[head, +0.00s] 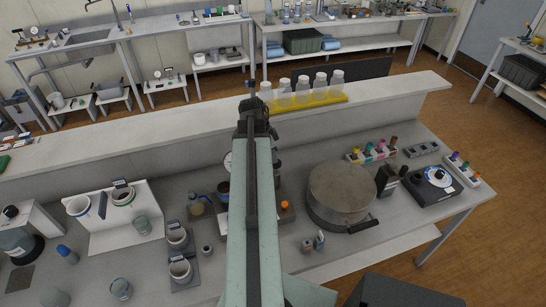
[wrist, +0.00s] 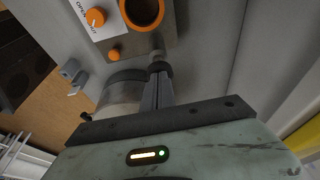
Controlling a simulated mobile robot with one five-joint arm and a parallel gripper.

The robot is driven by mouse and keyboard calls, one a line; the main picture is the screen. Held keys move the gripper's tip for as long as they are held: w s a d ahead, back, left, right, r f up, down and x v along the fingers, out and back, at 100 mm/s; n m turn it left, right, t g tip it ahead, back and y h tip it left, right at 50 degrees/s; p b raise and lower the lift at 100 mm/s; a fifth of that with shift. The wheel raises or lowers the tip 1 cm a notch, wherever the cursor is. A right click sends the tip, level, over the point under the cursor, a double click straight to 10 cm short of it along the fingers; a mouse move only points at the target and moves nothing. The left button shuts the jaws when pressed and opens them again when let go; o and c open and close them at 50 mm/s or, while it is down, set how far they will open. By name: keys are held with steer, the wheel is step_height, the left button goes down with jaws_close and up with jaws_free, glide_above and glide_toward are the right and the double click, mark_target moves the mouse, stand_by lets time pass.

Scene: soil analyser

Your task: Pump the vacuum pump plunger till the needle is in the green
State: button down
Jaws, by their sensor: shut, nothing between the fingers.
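My gripper (wrist: 157,82) is shut and empty in the wrist view, its dark fingers pointing at a small dark and metal knob on the unit. I cannot tell whether this knob is the plunger, or whether the fingertips touch it. The unit (wrist: 172,40) has a white plate with an orange knob (wrist: 96,17) and an orange-rimmed round opening (wrist: 143,10). In the head view, my arm covers most of the unit. A white dial (head: 228,161) peeks out left of my arm; its needle and green zone cannot be read.
A big round metal vessel (head: 341,195) stands close right of my arm. Cups on grey stands (head: 180,268) are to the left. Behind is a raised ledge (head: 400,95) with bottles in a yellow rack (head: 318,99). Small bottles (head: 320,240) stand in front of the vessel.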

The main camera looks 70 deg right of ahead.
steer(key=p+v, duration=0.9)
steer(key=v, duration=0.2)
steer(key=shift+s+d, duration=0.2)
steer(key=shift+d, duration=0.05)
